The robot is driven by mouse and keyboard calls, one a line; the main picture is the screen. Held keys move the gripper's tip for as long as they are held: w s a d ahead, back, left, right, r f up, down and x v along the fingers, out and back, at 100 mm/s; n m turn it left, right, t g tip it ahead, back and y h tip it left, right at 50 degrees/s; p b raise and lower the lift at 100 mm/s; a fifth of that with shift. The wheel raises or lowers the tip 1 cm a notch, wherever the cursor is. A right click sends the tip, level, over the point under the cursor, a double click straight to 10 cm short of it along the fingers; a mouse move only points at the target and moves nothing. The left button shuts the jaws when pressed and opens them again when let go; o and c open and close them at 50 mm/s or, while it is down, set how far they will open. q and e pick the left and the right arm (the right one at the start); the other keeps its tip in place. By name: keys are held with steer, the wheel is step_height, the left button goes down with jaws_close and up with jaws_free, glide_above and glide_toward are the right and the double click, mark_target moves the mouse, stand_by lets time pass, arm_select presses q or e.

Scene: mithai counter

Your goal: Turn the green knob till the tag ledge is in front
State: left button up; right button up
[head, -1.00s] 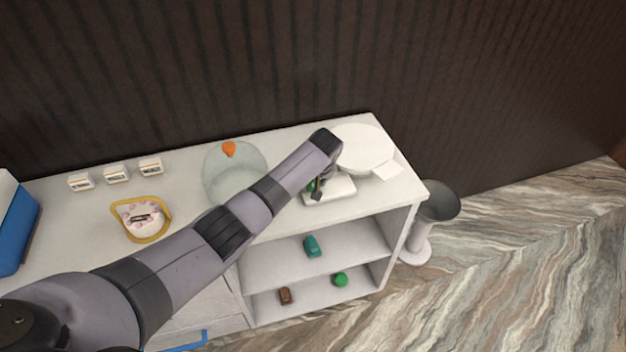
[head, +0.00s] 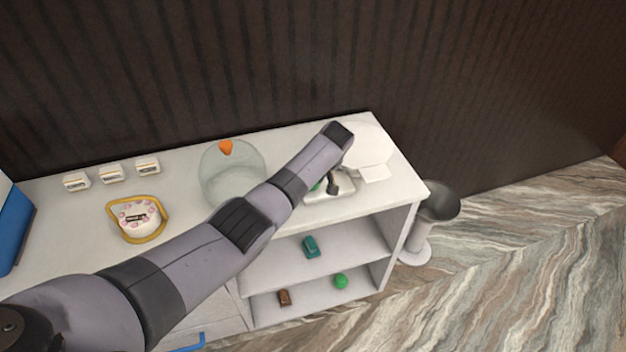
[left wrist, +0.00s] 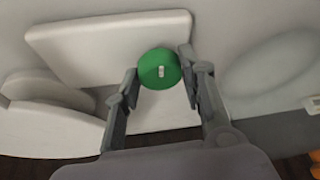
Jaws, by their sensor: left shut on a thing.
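The green knob (left wrist: 159,69) sits on a white base plate (left wrist: 100,45) in the left wrist view. A white mark shows on its top. My left gripper (left wrist: 160,76) is shut on the knob, one finger on each side. In the head view the gripper (head: 328,184) is partly hidden by my arm, and only a sliver of green shows. The round white turntable (head: 366,148) stands behind the base. The tag ledge (head: 374,173), a small white flat piece, juts from its front edge, slightly right of centre. My right gripper is not in view.
A glass dome with an orange knob (head: 225,147) stands left of my forearm. A cake on a yellow-rimmed tray (head: 162,231) and several small white tags (head: 112,173) are farther left. A grey bin (head: 437,205) stands beyond the counter's right end.

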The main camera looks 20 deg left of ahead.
arm_select(q)
steer(key=o, duration=1.1)
steer(key=shift+o, duration=0.2)
steer(key=shift+r, duration=0.1)
steer(key=v, duration=1.2)
